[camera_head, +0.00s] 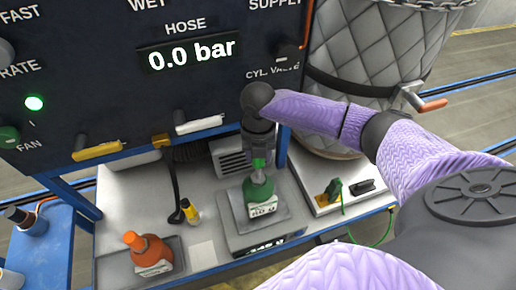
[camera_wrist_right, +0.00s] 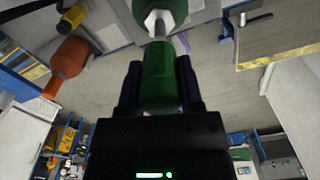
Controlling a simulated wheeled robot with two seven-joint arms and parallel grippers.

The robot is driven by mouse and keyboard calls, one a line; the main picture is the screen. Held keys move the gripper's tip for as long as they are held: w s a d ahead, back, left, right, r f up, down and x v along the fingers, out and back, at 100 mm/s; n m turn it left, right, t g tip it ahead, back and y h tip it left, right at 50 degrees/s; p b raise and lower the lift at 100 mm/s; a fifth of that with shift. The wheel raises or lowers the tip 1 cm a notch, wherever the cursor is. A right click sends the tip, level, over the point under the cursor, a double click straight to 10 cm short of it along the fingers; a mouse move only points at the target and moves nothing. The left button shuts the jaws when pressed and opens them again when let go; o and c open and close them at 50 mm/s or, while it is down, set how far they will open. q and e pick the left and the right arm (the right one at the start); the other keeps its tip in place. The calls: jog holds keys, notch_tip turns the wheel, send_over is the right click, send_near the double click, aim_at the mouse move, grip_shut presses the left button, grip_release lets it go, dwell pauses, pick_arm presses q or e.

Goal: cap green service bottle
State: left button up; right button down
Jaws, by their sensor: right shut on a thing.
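The green service bottle (camera_head: 262,198) stands upright on a scale (camera_head: 245,226) on the bench. My right gripper (camera_head: 259,157) is directly above the bottle's neck, pointing down. It is shut on a green cap (camera_wrist_right: 159,76), which shows between the two fingers in the right wrist view. The bottle's white neck (camera_wrist_right: 155,24) shows just beyond the cap's end there, in line with it. I cannot tell whether cap and neck touch. The gripper also shows in the right wrist view (camera_wrist_right: 159,92). My left gripper is in neither view.
An orange bottle (camera_head: 149,252) stands on a tray at left. A small yellow-and-black item (camera_head: 190,211) lies between the bottles. The dark panel (camera_head: 120,90) with handles rises behind. A green-and-brass fitting (camera_head: 333,190) and a quilted tank (camera_head: 370,50) are at right.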

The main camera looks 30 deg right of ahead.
jog(key=shift+f, duration=0.7)
jog(key=shift+r, duration=0.15)
dwell(0.6)
jog(key=shift+p, duration=0.4)
